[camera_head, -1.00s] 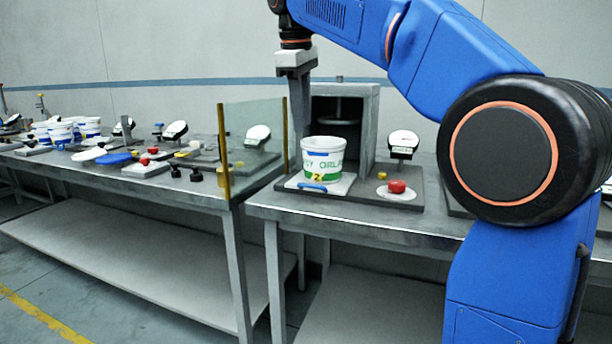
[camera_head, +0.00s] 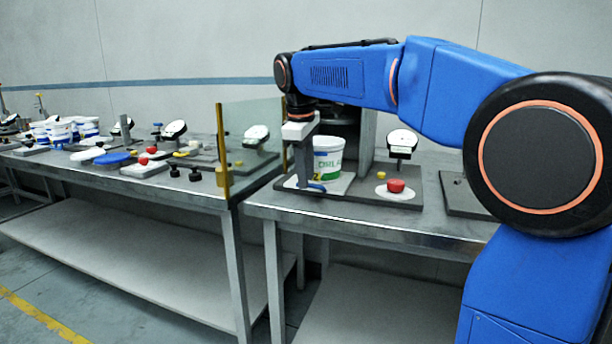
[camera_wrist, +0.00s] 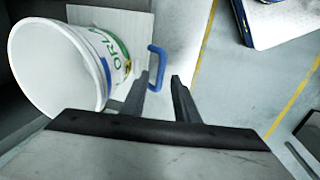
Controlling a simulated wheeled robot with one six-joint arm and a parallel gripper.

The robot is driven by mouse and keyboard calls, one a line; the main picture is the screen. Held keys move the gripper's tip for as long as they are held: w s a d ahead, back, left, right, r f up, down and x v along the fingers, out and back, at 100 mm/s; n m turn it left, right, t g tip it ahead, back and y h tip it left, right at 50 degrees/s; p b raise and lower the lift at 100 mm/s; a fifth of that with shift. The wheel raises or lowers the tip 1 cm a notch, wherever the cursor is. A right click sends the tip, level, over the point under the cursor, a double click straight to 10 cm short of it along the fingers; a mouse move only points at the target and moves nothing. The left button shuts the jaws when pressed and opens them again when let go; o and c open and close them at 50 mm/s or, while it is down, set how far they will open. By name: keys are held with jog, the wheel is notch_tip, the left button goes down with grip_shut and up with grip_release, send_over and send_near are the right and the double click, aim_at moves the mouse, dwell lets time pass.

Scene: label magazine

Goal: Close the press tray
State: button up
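The press tray (camera_head: 292,182) is a pale plate pulled out in front of the grey press housing (camera_head: 368,130). It also shows in the wrist view (camera_wrist: 85,15). Its blue handle (camera_head: 317,187) is on the front edge and appears in the wrist view (camera_wrist: 157,66). A white tub (camera_head: 329,150) with green and blue print stands upright on the tray; its open mouth shows in the wrist view (camera_wrist: 58,68). My gripper (camera_wrist: 161,77) points down at the handle, fingers apart and empty. Whether the fingers touch the handle cannot be told.
A red button (camera_head: 396,186) and a dial gauge (camera_head: 402,142) are right of the press. A glass panel with yellow posts (camera_head: 252,140) stands at the left. The neighbouring table (camera_head: 170,190) holds several tubs, lids and gauges.

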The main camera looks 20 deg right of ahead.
jog(key=shift+f, duration=0.35)
jog(key=shift+c, duration=0.7)
grip_shut()
jog(key=w+d, duration=0.2)
jog(key=w, duration=0.1)
jog(key=w+d, duration=0.3)
jog(key=w, duration=0.1)
jog(key=w+d, duration=0.2)
jog(key=w, duration=0.1)
jog(key=shift+w+d, duration=0.35)
jog(key=shift+w, duration=0.05)
jog(key=shift+o, duration=0.7)
grip_release()
jog(key=shift+s+a, duration=0.1)
jog(key=shift+s, duration=0.05)
